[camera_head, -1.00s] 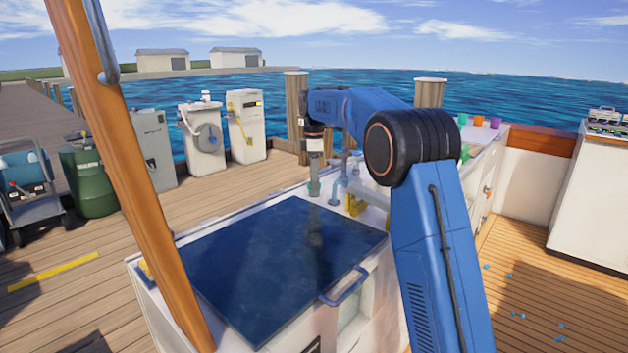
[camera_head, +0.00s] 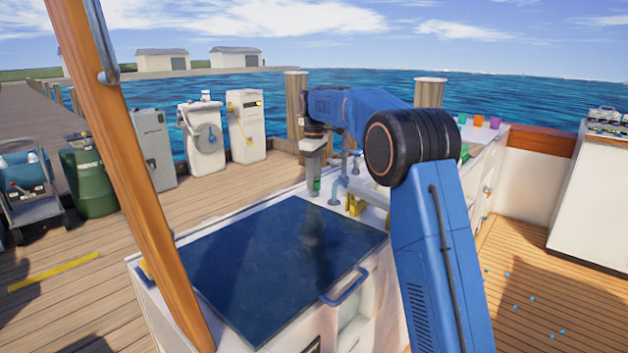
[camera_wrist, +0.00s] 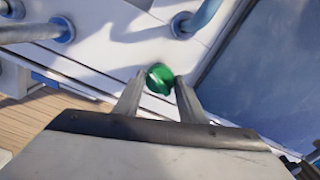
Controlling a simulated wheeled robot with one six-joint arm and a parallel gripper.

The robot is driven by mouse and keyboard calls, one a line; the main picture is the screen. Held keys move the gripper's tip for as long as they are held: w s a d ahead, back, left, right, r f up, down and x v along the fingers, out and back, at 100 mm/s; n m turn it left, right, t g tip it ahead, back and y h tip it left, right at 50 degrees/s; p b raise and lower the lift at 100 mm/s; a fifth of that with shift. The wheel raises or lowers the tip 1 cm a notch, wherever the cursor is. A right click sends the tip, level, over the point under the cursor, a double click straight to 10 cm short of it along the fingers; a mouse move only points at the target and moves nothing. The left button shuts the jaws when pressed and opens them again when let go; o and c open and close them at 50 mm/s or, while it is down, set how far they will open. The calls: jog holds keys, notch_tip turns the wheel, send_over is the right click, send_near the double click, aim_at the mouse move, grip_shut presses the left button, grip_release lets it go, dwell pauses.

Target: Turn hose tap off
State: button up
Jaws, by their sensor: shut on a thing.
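A round green tap knob (camera_wrist: 159,76) stands on the white counter top in the wrist view. My gripper (camera_wrist: 157,88) is shut on it, with one finger on each side. In the head view my gripper (camera_head: 313,178) points down at the counter behind the dark blue hatch lid (camera_head: 270,265). A little green (camera_head: 316,186) shows there at the fingertips. The knob is mostly hidden by the fingers in the head view.
A blue-grey pipe (camera_head: 337,190) rises from the counter just right of my gripper. A yellow part (camera_head: 355,205) stands nearby. The lid has a blue handle (camera_head: 345,288). A wooden post (camera_head: 140,170) crosses the left.

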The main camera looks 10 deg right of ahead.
jog(key=m, duration=1.2)
jog(key=shift+m, duration=0.3)
dwell(0.3)
jog(key=o, duration=1)
jog(key=shift+o, duration=0.2)
notch_tip(320, 180, up, 17)
jog(key=shift+r, duration=0.2)
